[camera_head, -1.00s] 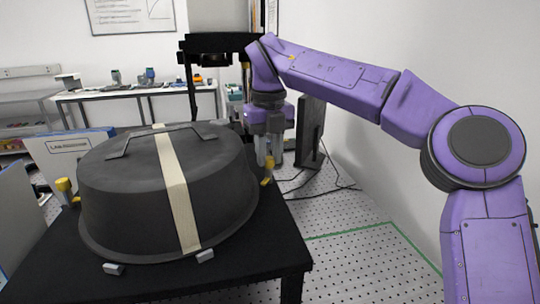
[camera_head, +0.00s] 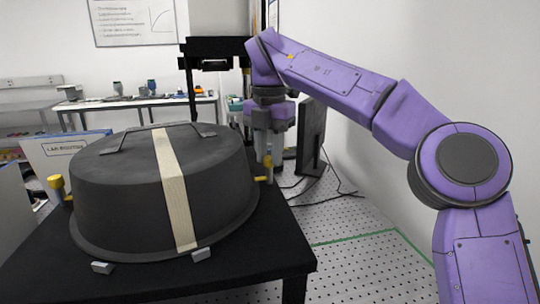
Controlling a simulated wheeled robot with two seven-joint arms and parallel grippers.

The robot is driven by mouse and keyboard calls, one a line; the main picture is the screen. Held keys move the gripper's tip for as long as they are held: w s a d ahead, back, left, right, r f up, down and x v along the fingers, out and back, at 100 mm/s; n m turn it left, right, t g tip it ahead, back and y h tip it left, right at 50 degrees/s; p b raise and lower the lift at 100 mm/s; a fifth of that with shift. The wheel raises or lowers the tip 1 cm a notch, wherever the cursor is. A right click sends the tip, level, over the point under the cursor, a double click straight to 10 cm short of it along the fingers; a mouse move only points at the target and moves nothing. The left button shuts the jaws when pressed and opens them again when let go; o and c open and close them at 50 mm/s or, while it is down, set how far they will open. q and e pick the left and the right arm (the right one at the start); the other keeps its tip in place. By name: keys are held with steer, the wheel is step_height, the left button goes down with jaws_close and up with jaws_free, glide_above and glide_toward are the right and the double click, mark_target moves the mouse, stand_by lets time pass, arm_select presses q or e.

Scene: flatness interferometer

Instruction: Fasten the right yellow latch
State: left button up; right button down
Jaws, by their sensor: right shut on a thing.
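The right yellow latch (camera_head: 261,179) sits at the right side of a large dark oval cover (camera_head: 125,205). My right gripper (camera_head: 265,174) reaches down from above, its two pale fingers pointing down and shut on the latch; the fingers hide part of it. The visible yellow piece lies nearly level. The left yellow latch (camera_head: 57,186) stands upright at the cover's left side. My left gripper is not in view.
The cover has a cream band across it and rests on a black table (camera_head: 40,270). Two small grey blocks (camera_head: 102,267) lie at its front rim. A dark panel (camera_head: 312,137) stands behind my right gripper.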

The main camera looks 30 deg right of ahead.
mark_target(270, 157)
steer(key=shift+f+m, duration=0.1)
steer(key=shift+m, duration=0.6)
steer(key=c, duration=0.9)
jaws_free()
step_height(270, 157, up, 10)
steer(key=p, duration=0.6)
steer(key=shift+r, duration=0.25)
steer(key=shift+d, duration=0.1)
